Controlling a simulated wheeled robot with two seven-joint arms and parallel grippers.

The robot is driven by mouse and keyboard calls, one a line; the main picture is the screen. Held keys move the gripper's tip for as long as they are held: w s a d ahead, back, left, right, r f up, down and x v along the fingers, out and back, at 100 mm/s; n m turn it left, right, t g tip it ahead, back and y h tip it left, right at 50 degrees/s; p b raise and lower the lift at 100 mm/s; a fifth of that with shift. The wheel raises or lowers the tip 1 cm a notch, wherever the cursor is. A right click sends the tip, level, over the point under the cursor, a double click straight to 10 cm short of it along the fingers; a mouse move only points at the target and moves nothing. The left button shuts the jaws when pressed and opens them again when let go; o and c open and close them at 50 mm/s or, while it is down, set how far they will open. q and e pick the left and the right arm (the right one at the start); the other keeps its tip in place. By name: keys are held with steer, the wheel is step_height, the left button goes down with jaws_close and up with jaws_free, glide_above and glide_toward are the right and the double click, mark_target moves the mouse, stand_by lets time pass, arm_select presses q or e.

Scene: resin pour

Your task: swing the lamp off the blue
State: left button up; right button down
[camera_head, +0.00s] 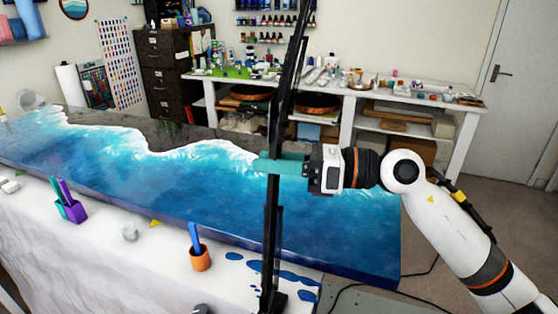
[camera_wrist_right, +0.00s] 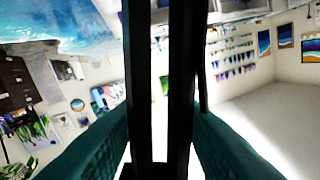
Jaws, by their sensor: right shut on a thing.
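The lamp's black upright arm (camera_head: 273,215) crosses the middle of the head view from top to bottom. Its base is at the front edge of the covered table, and its head is out of view above. My right gripper (camera_head: 268,162) is shut on the lamp arm. In the right wrist view the black double bar of the lamp arm (camera_wrist_right: 160,80) stands between the two teal fingers. The blue resin panel (camera_head: 340,225) lies behind the lamp arm, with white wave bands across it. My left gripper is not in view.
An orange cup (camera_head: 200,259) and a purple cup (camera_head: 75,211) stand on the white-covered table front (camera_head: 110,265). Blue resin drips lie near the lamp base. A white shelf bench (camera_head: 345,130) and a dark cabinet (camera_head: 162,70) stand behind.

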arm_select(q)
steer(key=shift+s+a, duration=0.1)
arm_select(e)
steer(key=shift+r, duration=0.1)
steer(key=c, duration=1.3)
jaws_free()
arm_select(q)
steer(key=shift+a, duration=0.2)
arm_select(e)
steer(key=shift+o, duration=1.3)
arm_select(q)
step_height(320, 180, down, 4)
steer(key=b, duration=0.4)
arm_select(e)
steer(key=s+d, duration=0.1)
steer(key=d, duration=1)
steer(key=shift+s+d, duration=0.4)
